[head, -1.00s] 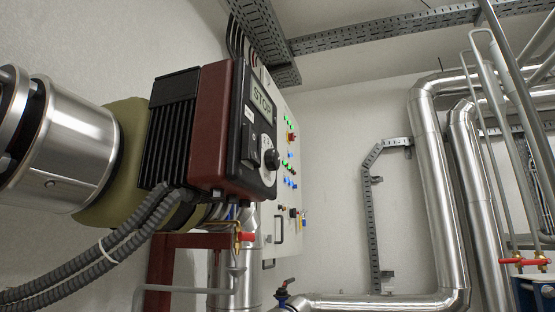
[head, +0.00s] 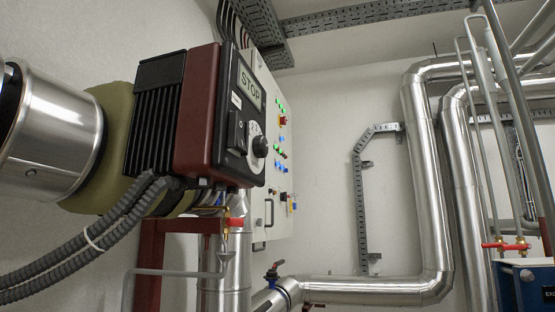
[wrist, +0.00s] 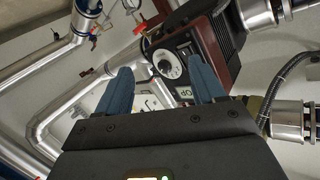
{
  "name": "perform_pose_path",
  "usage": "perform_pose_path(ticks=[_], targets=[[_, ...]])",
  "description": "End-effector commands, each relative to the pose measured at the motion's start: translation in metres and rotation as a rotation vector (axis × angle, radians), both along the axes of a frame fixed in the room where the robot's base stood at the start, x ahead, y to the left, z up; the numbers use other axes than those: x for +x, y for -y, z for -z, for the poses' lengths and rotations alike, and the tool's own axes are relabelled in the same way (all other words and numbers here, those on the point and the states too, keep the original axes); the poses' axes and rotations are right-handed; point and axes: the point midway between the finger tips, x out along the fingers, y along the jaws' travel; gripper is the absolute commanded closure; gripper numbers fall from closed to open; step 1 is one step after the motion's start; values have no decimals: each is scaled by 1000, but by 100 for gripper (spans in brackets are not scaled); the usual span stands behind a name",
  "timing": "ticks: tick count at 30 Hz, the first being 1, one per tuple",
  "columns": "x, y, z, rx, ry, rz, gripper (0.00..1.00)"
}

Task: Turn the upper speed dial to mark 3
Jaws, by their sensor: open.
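The pump drive box, with red housing (head: 194,112) and black front, stands at left centre in the head view. A STOP sign (head: 250,88) is on its upper front. The speed dial, a black knob (head: 260,146) on a pale numbered face, sits below the sign, with a black switch (head: 236,131) beside it. In the wrist view the dial (wrist: 168,66) shows beyond and between my fingers; its setting is too small to read. My gripper (wrist: 156,80) is open and empty, its two blue fingers apart and short of the dial. It is outside the head view.
A grey control cabinet (head: 272,180) with coloured lamps and buttons is behind the drive. Ribbed cables (head: 100,237) hang at its left. A red-handled valve (head: 235,223) is below it. Silver pipes (head: 422,180) run at right.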

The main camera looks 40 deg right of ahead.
Motion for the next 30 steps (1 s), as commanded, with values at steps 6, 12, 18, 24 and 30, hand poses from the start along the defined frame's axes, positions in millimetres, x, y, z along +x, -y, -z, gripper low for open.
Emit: perform_pose_path(ticks=[6, 12, 18, 24, 30], targets=[[74, 27, -41, 129, 70, 5, 31], [131, 50, -94, 229, 131, -33, 31], [174, 72, -157, 293, 186, -99, 31], [200, 90, -221, 322, 230, -174, 31], [215, 109, -305, 317, 272, -276, 31]])
